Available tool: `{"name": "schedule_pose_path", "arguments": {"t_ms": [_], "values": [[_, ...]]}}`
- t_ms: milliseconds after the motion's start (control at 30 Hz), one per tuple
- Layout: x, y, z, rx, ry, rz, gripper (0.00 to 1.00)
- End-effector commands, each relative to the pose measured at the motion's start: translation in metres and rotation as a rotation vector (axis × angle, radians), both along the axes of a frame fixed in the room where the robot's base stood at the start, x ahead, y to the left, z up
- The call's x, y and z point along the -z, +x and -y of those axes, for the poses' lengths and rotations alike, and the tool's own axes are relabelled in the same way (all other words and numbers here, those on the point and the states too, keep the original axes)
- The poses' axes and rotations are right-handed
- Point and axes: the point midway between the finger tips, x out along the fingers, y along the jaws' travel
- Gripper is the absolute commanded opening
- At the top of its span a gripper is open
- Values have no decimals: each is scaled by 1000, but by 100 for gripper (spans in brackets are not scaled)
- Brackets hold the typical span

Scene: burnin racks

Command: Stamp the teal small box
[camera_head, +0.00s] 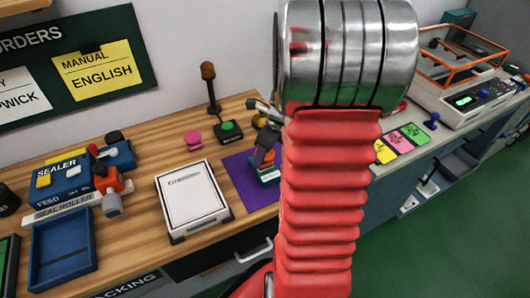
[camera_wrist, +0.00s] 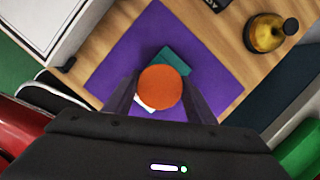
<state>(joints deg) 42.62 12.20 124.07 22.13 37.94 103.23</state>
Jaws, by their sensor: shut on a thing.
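The teal small box lies on the purple mat (camera_head: 238,172), partly hidden under my gripper (camera_head: 266,157) in the head view. In the wrist view, a teal part of the box (camera_wrist: 176,59) shows behind a round orange knob (camera_wrist: 160,88), which looks like the top of a stamp. My gripper (camera_wrist: 160,92) is shut on this orange-topped stamp, directly over the box. A small white patch shows just below the knob. The stamp's lower end is hidden, so I cannot tell whether it touches the box.
A white flat scale-like device (camera_head: 190,200) stands left of the mat, with a blue sealer (camera_head: 66,188) and blue tray (camera_head: 62,250) farther left. A pink stamp-like object (camera_head: 193,140) and a green-button box (camera_head: 228,131) stand behind. A brass object (camera_wrist: 266,32) sits near the mat.

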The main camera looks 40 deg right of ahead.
Motion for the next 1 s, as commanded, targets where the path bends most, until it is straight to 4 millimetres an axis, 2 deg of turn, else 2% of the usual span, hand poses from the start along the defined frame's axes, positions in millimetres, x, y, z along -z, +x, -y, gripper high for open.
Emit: {"name": "schedule_pose_path", "arguments": {"t_ms": [1000], "values": [[6, 0, 0, -1, 1, 0, 36]]}}
